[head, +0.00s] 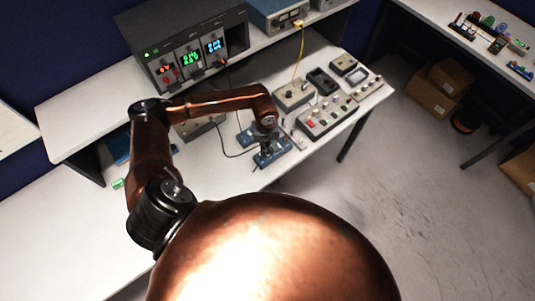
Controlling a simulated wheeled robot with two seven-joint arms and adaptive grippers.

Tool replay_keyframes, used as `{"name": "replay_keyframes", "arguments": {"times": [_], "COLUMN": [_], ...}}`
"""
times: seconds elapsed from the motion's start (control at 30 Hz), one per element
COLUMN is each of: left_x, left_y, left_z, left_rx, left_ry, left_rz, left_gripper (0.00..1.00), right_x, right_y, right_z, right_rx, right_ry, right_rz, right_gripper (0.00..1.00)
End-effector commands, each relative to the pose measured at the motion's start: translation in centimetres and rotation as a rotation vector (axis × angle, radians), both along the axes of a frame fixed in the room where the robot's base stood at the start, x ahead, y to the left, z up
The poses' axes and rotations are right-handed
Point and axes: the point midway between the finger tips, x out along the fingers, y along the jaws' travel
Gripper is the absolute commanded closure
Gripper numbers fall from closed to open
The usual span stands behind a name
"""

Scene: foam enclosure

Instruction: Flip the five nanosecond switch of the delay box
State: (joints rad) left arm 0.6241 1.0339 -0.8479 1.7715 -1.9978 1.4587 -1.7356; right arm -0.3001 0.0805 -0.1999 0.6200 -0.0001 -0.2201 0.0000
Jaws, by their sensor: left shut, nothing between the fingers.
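The delay box appears to be the blue box (283,147) on the white bench, near its front edge. Small switches seem to run along it, but they are too small to tell apart or read. My left gripper (266,152) points down over the left part of the blue box, with its fingers shut and empty. I cannot tell whether the fingertips touch a switch. The gripper and wrist hide part of the box. My right gripper is not in view.
Grey instruments (326,117) stand right of the blue box. A dark rack with lit displays (190,58) is on the raised shelf behind. A yellow cable (299,55) hangs from the shelf. The bench's left front (70,215) is mostly clear. Cardboard boxes (435,90) sit on the floor at right.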

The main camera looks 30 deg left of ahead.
Motion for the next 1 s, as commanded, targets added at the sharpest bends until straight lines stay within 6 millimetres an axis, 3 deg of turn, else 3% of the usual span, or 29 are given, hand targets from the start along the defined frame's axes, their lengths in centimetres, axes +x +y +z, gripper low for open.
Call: {"name": "replay_keyframes", "arguments": {"times": [0.17, 1.0], "left_x": [-0.1, -0.1], "left_y": [0.0, 0.0], "left_z": [0.2, 6.6], "left_rx": [0.0, 0.0], "left_ry": [0.003, 0.001], "left_rz": [0.0, 0.0], "left_gripper": [1.0, 1.0], "right_x": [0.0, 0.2], "right_y": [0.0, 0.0], "right_z": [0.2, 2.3], "right_rx": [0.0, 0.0], "right_ry": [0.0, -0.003], "right_rz": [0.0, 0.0], "right_gripper": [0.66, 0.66]}}
